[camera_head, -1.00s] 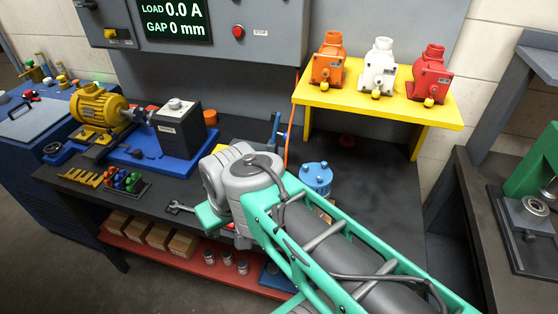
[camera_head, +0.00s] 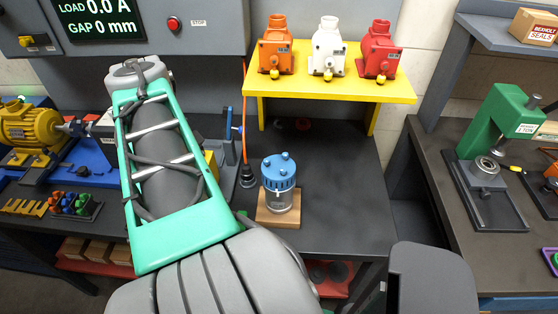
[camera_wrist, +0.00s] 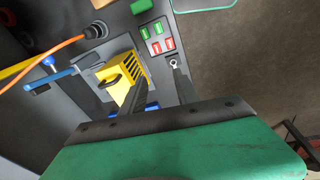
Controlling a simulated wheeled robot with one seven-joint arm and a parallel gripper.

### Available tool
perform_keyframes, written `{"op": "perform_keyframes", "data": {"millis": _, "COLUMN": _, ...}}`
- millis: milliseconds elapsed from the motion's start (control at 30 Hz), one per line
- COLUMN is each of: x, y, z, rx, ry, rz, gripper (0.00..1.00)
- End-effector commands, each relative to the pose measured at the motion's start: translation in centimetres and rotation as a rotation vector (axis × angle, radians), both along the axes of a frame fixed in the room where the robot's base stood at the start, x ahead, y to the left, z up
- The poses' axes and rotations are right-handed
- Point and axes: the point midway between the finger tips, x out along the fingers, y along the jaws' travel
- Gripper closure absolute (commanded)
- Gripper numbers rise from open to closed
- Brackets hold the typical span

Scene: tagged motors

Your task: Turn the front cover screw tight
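I cannot make out the front cover screw in either view. A yellow motor (camera_head: 26,124) stands on the left of the bench, cut by the picture edge. A yellow slotted block (camera_wrist: 121,70) lies below my gripper in the wrist view; my arm covers most of that area in the head view. A small metal ring end (camera_wrist: 174,63), perhaps of a wrench, shows close to the right fingertip; I cannot tell if they touch. My gripper (camera_wrist: 157,78) has its two dark fingers apart, with nothing visible held between them. My arm hides it in the head view.
A blue-capped jar (camera_head: 281,183) stands on a wooden block. Orange (camera_head: 276,50), white (camera_head: 327,51) and red (camera_head: 380,54) housings stand on the yellow shelf (camera_head: 330,86). A green press (camera_head: 506,125) is on the right bench. The bench (camera_head: 345,200) right of the jar is clear.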

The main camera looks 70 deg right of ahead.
Motion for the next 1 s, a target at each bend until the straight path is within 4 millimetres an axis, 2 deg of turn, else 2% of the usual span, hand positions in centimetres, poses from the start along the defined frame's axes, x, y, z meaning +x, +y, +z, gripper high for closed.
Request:
{"op": "perform_keyframes", "data": {"millis": 33, "x": -2.9, "y": -3.4, "z": 0.8, "rx": 0.01, "ry": 0.032, "rz": -0.017, "gripper": 0.63}}
{"op": "perform_keyframes", "data": {"millis": 133, "x": -9.3, "y": -8.2, "z": 2.3, "rx": 0.042, "ry": 0.085, "rz": 0.008, "gripper": 0.63}}
{"op": "perform_keyframes", "data": {"millis": 233, "x": -15.2, "y": -10.9, "z": 3.4, "rx": 0.079, "ry": 0.11, "rz": 0.034, "gripper": 0.63}}
{"op": "perform_keyframes", "data": {"millis": 300, "x": -18.1, "y": -11.7, "z": 3.9, "rx": 0.099, "ry": 0.117, "rz": 0.05, "gripper": 0.63}}
{"op": "perform_keyframes", "data": {"millis": 367, "x": -19.8, "y": -12.1, "z": 4.1, "rx": 0.109, "ry": 0.119, "rz": 0.061, "gripper": 0.63}}
{"op": "perform_keyframes", "data": {"millis": 433, "x": -20.7, "y": -12.2, "z": 4.1, "rx": 0.115, "ry": 0.12, "rz": 0.069, "gripper": 0.63}}
{"op": "perform_keyframes", "data": {"millis": 533, "x": -21.0, "y": -12.2, "z": 3.2, "rx": 0.12, "ry": 0.12, "rz": 0.075, "gripper": 0.63}}
{"op": "perform_keyframes", "data": {"millis": 800, "x": -20.9, "y": -12.2, "z": -1.8, "rx": 0.118, "ry": 0.12, "rz": 0.072, "gripper": 0.63}}
{"op": "perform_keyframes", "data": {"millis": 1000, "x": -20.9, "y": -12.2, "z": -3.5, "rx": 0.115, "ry": 0.12, "rz": 0.072, "gripper": 0.63}}
